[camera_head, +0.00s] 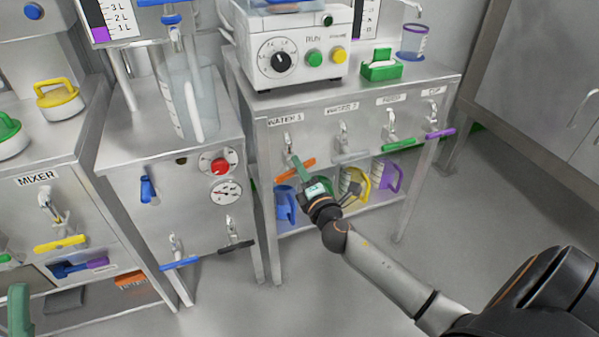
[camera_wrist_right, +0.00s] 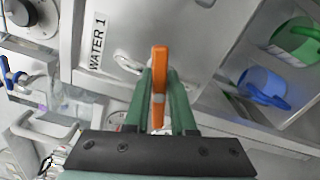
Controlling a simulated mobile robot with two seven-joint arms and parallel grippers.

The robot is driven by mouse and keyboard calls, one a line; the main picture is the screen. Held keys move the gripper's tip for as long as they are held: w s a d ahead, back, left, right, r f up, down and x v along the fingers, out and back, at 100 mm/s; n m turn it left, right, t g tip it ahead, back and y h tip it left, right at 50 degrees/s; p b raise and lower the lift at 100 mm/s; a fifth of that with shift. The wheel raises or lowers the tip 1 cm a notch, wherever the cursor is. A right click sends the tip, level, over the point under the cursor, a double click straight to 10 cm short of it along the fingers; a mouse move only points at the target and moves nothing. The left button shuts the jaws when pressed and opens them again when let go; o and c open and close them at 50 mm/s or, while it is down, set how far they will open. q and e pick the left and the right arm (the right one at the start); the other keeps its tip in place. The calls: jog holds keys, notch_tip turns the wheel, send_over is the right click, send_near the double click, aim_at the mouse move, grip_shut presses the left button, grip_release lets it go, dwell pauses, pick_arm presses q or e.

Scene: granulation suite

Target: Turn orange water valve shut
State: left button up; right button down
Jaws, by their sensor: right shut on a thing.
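The orange water valve handle (camera_head: 308,162) sits below the WATER 1 label on the front of the steel bench. In the right wrist view the orange handle (camera_wrist_right: 160,60) stands upright between the two green fingers. My right gripper (camera_head: 298,166) is shut on this handle, and it also shows in the wrist view (camera_wrist_right: 160,100). The gripper covers part of the handle in the head view. A green finger, apparently of my left gripper (camera_head: 18,310), shows at the lower left edge; its opening cannot be seen.
Grey, green and purple valve handles (camera_head: 440,133) line the same bench to the right. Blue, yellow and purple jugs (camera_head: 388,176) stand on the shelf below. A steel cabinet with a red knob (camera_head: 220,166) is at left.

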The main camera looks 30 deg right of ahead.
jog(key=shift+f+m+b, duration=0.2)
jog(key=shift+m+b, duration=0.2)
jog(key=shift+m, duration=1.2)
jog(key=shift+a, duration=0.1)
jog(key=c, duration=0.8)
grip_release()
jog(key=shift+o, duration=0.2)
jog(key=shift+s, duration=0.15)
jog(key=v, duration=1.2)
jog(key=shift+s, duration=0.15)
